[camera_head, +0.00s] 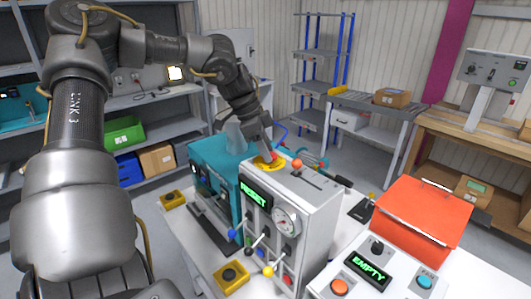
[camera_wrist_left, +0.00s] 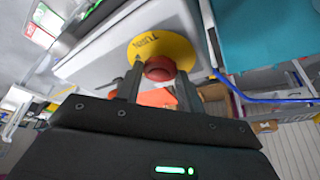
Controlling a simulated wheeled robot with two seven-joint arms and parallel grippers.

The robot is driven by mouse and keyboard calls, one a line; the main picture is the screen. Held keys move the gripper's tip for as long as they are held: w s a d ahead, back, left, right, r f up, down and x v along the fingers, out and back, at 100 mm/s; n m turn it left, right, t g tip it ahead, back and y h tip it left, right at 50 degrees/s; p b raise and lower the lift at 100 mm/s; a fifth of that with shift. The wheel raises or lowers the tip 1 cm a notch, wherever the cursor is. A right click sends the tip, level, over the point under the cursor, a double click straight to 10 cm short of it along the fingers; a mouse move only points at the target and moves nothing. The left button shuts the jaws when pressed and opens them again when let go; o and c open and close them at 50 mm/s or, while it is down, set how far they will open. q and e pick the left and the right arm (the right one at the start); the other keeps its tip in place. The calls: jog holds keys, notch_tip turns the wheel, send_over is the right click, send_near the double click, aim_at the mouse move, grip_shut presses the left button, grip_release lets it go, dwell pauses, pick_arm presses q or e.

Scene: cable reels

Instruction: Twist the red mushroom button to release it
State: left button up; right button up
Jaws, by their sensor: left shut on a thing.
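The red mushroom button (camera_wrist_left: 160,69) sits on a yellow round plate marked TURN (camera_wrist_left: 164,45) in the left wrist view. In the head view the button (camera_head: 275,156) and the yellow plate (camera_head: 262,163) are on top of the white control box (camera_head: 318,205). My left gripper (camera_wrist_left: 158,82) is shut on the button, with one finger on each side of it. In the head view my left gripper (camera_head: 270,152) reaches down onto the box top from above. My right gripper is not in view.
The box front has a green RESET display (camera_head: 254,193), a gauge (camera_head: 286,220) and several coloured levers. An orange-knobbed lever (camera_head: 297,163) stands close to the button. A teal machine (camera_head: 212,165) is left of the box. An orange case (camera_head: 424,218) is at right.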

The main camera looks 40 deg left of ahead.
pick_arm(q)
jog(key=shift+f+m, duration=0.1)
jog(key=shift+m, duration=0.7)
jog(key=shift+g+h, duration=0.3)
jog(key=o, duration=1)
jog(key=shift+w, duration=0.1)
jog(key=b+v, duration=0.2)
jog(key=v, duration=0.8)
jog(key=shift+r+b, duration=0.35)
jog(key=shift+r, duration=0.05)
jog(key=shift+a, duration=0.1)
